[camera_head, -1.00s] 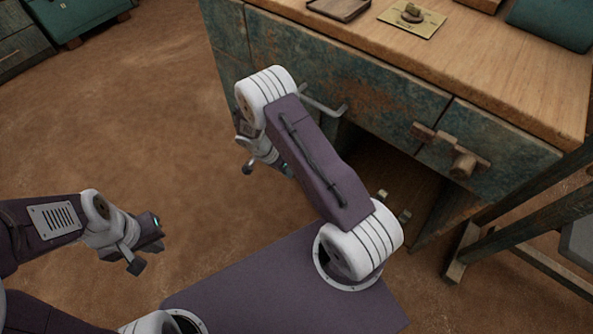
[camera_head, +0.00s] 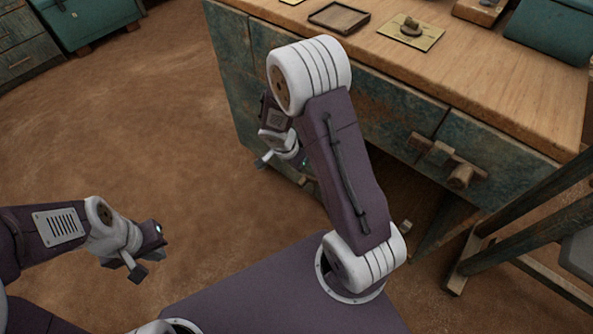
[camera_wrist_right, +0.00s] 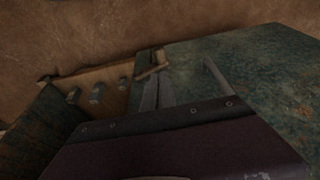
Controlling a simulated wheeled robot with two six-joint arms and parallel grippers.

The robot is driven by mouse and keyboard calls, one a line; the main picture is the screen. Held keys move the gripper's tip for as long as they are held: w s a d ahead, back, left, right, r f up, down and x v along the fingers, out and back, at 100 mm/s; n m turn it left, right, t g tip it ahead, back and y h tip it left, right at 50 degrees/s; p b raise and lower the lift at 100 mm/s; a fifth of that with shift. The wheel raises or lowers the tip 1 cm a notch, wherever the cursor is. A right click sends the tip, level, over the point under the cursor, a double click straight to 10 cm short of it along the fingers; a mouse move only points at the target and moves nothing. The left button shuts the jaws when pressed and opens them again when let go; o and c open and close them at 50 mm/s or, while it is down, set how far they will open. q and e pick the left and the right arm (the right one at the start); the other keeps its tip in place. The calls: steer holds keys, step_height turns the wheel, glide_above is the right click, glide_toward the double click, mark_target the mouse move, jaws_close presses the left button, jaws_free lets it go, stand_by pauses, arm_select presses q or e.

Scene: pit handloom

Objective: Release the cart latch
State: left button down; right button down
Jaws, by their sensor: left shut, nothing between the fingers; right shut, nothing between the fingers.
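No part is clearly recognisable as a cart latch. A wooden catch with a round peg (camera_head: 455,168) sits on the front of the wooden bench (camera_head: 480,85). My right gripper (camera_head: 283,163) hangs below its raised elbow, left of the catch and near the bench front, partly hidden by my arm; it is shut and empty. In the right wrist view, a wooden bracket with metal studs (camera_wrist_right: 98,92) is left of centre, and a thin metal handle (camera_wrist_right: 216,78) stands by a worn teal panel (camera_wrist_right: 260,75). My left gripper (camera_head: 147,260) is shut and empty over the floor, far from the bench.
A shallow tray (camera_head: 340,17) and a brass plate with a knob (camera_head: 411,30) lie on the bench top. A dark wooden frame (camera_head: 520,225) stands at the right. A teal chest (camera_head: 95,25) is at the back left.

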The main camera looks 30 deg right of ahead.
mark_target(301, 182)
steer(key=b+x, duration=0.2)
steer(key=x, duration=0.1)
steer(key=b+x, duration=0.1)
steer(key=x, duration=0.3)
steer(key=a+b+x, duration=0.1)
steer(key=b+x, duration=0.1)
steer(key=x, duration=0.2)
steer(key=shift+s+f+b, duration=0.2)
steer(key=shift+f+b, duration=0.1)
steer(key=shift+b, duration=0.05)
